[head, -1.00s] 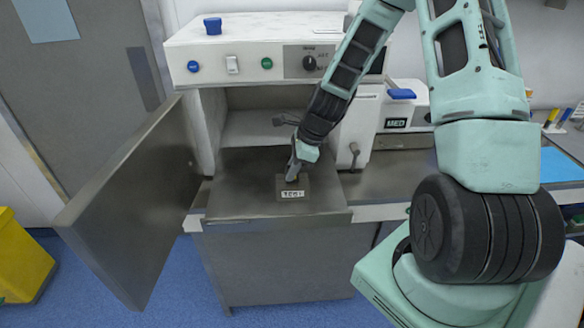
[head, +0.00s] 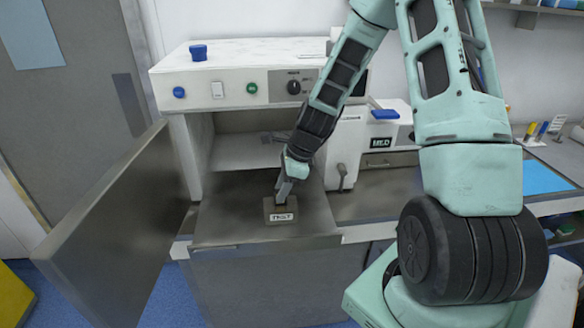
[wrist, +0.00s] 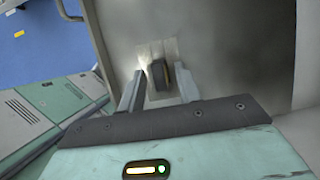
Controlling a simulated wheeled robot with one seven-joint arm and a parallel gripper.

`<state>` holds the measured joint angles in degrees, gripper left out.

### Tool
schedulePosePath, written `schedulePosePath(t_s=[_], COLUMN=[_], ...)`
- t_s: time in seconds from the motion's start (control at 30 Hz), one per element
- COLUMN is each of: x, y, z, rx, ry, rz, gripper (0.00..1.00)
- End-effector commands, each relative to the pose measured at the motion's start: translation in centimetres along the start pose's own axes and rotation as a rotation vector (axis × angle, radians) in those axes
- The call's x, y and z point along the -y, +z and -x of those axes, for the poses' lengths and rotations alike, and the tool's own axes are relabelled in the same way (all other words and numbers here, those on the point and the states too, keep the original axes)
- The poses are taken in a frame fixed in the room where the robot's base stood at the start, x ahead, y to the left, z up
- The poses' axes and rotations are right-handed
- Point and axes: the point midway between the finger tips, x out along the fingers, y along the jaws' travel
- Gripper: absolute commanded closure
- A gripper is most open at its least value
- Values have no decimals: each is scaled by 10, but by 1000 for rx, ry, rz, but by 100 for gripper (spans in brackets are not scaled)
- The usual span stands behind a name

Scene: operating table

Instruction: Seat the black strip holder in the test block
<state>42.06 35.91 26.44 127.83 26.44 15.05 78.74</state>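The test block (head: 269,212), a small grey-brown block with a white TEST label, sits on the metal surface in front of the open cabinet. My gripper (head: 284,189) is right above it, pointing down. In the wrist view the black strip holder (wrist: 158,74) stands upright at the pale block (wrist: 152,48). It is between the two fingers of my gripper (wrist: 158,80), with a visible gap on each side. The fingers are spread and do not appear to touch the holder. How deep the holder sits in the block cannot be told.
An open metal door (head: 105,230) stands left of the work surface. A white unit with knobs (head: 240,90) is above and behind the block. A white MED device (head: 385,135) stands to the right. The metal surface around the block is clear.

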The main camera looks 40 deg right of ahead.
Motion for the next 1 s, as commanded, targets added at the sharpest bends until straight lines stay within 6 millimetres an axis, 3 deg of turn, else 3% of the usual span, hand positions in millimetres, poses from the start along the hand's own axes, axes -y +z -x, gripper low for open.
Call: schedulePosePath(t_s=[0.5,0.83,0.93,1.0], x=[0,-3,-18,-40], y=[-1,3,21,42], z=[88,102,98,92], rx=[-1,-2,-17,-33], ry=[-4,5,27,57], rz=[0,22,155,330], gripper=[66,66,66,66])
